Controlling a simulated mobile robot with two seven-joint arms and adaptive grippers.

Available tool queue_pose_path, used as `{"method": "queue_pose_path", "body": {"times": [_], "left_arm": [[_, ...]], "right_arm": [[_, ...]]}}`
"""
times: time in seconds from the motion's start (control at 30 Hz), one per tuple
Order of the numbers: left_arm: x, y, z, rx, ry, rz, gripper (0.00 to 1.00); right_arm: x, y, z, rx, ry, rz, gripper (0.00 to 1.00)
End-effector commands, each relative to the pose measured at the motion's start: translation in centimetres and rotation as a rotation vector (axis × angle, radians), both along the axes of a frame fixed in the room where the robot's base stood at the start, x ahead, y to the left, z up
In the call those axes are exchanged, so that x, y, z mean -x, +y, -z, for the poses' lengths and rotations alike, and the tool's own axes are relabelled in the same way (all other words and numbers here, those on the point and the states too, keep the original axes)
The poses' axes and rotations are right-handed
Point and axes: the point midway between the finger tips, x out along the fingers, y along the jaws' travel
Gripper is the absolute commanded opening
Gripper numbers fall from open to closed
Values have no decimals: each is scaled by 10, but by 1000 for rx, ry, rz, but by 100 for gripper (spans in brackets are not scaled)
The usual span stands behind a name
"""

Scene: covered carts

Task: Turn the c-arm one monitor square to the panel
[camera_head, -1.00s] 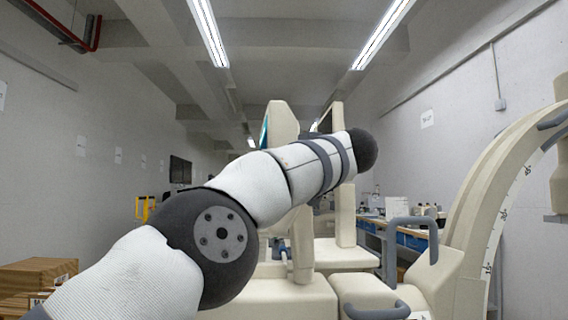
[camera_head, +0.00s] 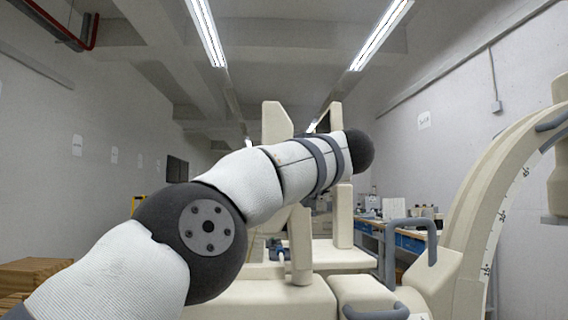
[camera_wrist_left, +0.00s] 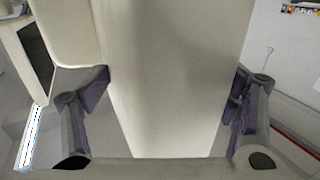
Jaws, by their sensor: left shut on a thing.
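A cream monitor (camera_head: 277,120) stands left of centre in the head view, seen nearly edge-on, with no screen face showing. My arm covers its lower part. In the left wrist view a cream slab (camera_wrist_left: 175,60), apparently this monitor's housing, fills the middle. My left gripper (camera_wrist_left: 172,85) has one finger on each side of the slab and is shut on it. My own arm hides this gripper in the head view. My right gripper is in neither current view. I cannot tell which surface is the panel.
A second cream monitor (camera_head: 331,117) with a dark screen stands close on the right. Cream cart bases (camera_head: 275,300) are below, and a large curved C-arm (camera_head: 490,210) with grey handles (camera_head: 410,225) is at the right. Wooden boxes (camera_head: 35,272) sit at lower left.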

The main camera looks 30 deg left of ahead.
Motion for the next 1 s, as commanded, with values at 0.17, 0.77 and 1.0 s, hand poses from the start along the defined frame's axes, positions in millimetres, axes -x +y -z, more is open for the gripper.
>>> {"method": "queue_pose_path", "body": {"times": [0.17, 0.77, 1.0], "left_arm": [[22, -40, -1, -5, 1, 4, 74], [57, -96, -1, -3, -3, -1, 74], [57, -96, -1, -3, -3, -1, 74]], "right_arm": [[0, 0, 0, 0, 0, 0, 54], [0, 0, 0, 0, 0, 0, 54], [0, 0, 0, 0, 0, 0, 54]]}}
